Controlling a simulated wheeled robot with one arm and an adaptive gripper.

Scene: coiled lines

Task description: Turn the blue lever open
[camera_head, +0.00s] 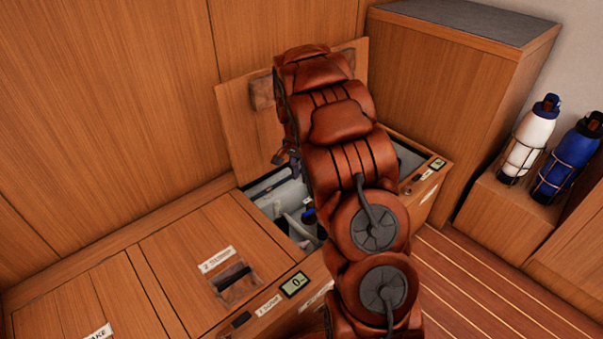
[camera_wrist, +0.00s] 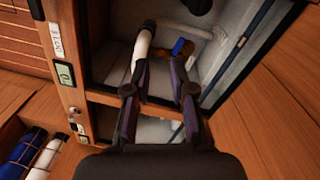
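The blue lever (camera_wrist: 182,47) shows in the wrist view inside an open locker compartment, beside a white pipe (camera_wrist: 143,47). In the head view, a small blue part (camera_head: 309,215) in the open locker may be the same lever. My gripper (camera_wrist: 159,70) is open, its two dark fingers spread apart with nothing visible between the tips. In the wrist picture the lever appears just beyond the right fingertip; I cannot tell the remaining distance or any contact. In the head view my arm covers much of the locker opening, and the gripper is mostly hidden.
The locker's wooden lid (camera_head: 240,125) stands raised against the back wall. Closed wooden lids (camera_head: 190,250) lie to the left. A small display (camera_wrist: 65,72) sits on the front edge. White (camera_head: 528,140) and blue (camera_head: 570,158) bottles stand in racks at the right.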

